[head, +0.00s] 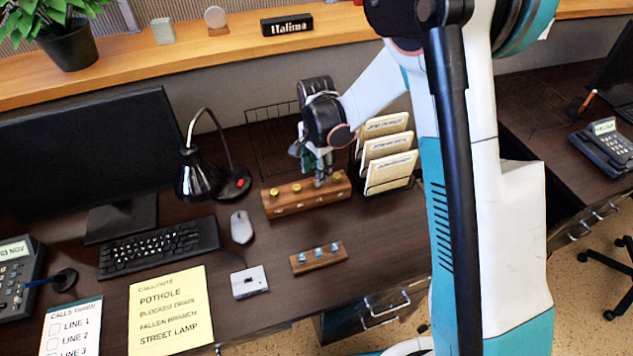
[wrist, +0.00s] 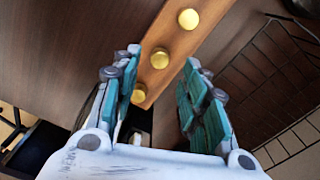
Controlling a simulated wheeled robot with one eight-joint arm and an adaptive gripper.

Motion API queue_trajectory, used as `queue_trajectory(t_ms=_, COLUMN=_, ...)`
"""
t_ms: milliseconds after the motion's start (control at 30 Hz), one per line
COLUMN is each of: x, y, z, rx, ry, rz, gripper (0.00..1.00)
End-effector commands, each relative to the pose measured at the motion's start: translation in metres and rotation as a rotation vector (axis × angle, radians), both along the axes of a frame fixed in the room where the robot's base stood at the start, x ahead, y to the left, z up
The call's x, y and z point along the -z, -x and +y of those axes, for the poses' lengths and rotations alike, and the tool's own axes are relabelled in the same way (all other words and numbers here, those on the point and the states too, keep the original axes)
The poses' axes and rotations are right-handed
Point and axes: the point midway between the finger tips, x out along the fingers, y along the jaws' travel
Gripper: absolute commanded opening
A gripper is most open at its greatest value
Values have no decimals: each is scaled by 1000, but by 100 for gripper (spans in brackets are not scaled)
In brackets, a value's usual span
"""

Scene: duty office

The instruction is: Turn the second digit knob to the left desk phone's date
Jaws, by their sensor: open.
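A long wooden block (head: 285,207) with a row of brass knobs stands on the desk in front of a wire basket. Two knobs, the leftmost (head: 274,190) and the one right of it (head: 297,188), show clearly left of my gripper (head: 318,178). My gripper points down over the block's right half and partly hides the knobs there. In the wrist view my open gripper (wrist: 162,60) has teal-padded fingers either side of the block, with a brass knob (wrist: 160,58) between the tips; contact cannot be told. The left desk phone (head: 14,278) is cut off; its display ends in "03 NOV".
A smaller wooden block (head: 320,262) with bluish knobs lies in front. A file rack (head: 388,160) stands close right of my gripper, the wire basket (head: 262,125) behind. A lamp (head: 197,175), mouse (head: 242,227) and keyboard (head: 160,248) are left. Another phone (head: 605,148) is far right.

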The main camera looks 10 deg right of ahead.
Motion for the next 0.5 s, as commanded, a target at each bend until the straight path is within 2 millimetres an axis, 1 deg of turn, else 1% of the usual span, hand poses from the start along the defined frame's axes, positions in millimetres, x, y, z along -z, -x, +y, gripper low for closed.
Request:
queue_trajectory(t_ms=33, x=12, y=0, z=0, rx=0, ry=0, rz=0, gripper=40)
queue_trajectory(t_ms=200, x=34, y=0, z=0, rx=0, ry=0, rz=0, gripper=40)
queue_trajectory(t_ms=333, x=43, y=0, z=0, rx=0, ry=0, rz=0, gripper=40)
queue_trajectory(t_ms=500, x=46, y=0, z=0, rx=0, ry=0, rz=0, gripper=40)
